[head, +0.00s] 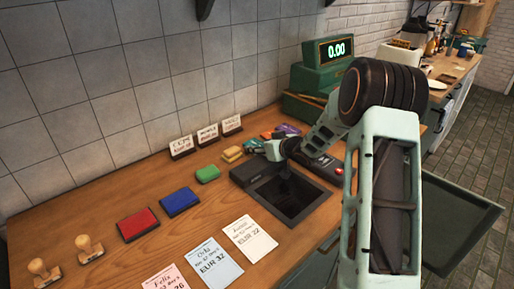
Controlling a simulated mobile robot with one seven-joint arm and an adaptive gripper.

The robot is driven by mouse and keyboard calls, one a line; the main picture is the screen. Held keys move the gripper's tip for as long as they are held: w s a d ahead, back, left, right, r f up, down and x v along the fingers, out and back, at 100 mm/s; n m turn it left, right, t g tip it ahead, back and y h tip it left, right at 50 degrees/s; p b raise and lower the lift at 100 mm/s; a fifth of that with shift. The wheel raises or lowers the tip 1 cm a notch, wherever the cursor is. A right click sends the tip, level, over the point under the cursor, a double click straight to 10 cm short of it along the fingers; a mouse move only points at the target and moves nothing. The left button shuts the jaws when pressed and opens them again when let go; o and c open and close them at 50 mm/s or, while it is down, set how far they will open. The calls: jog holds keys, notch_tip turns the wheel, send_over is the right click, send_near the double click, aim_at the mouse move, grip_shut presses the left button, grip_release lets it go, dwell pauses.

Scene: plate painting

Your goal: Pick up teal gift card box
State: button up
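I cannot make out for sure a teal gift card box in the head view. Small flat boxes in yellow (232,154), orange and purple (288,129) lie on the wooden counter behind and left of my gripper, and part of this group is hidden by my arm.
Green (207,174), blue (179,201) and red (137,225) pads lie left on the counter (100,205). Two wooden stamps (90,249) stand farther left. Written cards (250,238) lie in front; small signs (207,135) stand behind. A green register (325,70) stands at the back.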

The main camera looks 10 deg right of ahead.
jog(key=c, duration=0.5)
jog(key=shift+c, duration=0.2)
